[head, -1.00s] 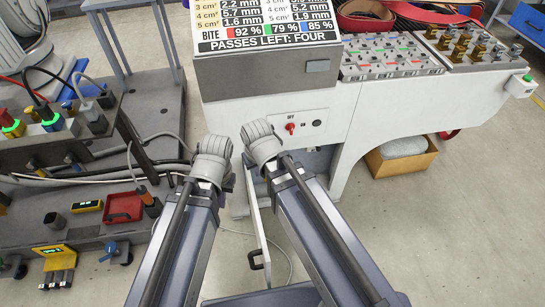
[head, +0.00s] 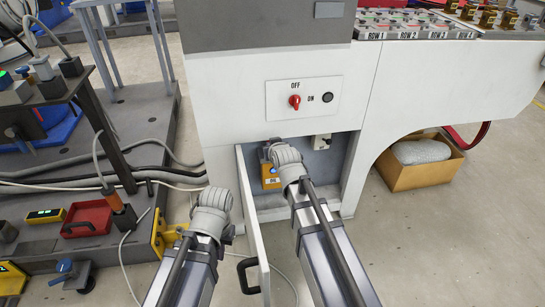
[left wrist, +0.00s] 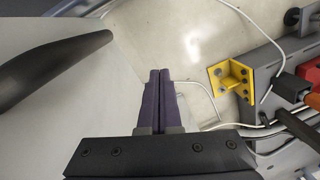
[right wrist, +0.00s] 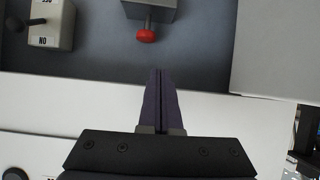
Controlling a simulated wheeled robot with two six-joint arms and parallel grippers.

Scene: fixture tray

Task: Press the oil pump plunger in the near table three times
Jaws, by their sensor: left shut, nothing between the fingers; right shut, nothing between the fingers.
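The oil pump (head: 271,183), a yellow-orange box with a small label, stands inside the open compartment in the white machine's base, partly hidden by my right arm. In the right wrist view a red knob on a short stem, which looks like the plunger (right wrist: 147,35), projects from a grey block. My right gripper (right wrist: 157,72) is shut and empty, apart from the knob, its tips pointing toward the compartment. My left gripper (left wrist: 160,72) is shut and empty beside the open white door (head: 252,220), to its left in the head view.
The door's black handle (head: 248,276) also looms in the left wrist view (left wrist: 50,65). A red switch (head: 295,101) is above the opening, and a small lever box (head: 321,141) is inside at right. A yellow bracket (left wrist: 231,80) and cables lie left.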

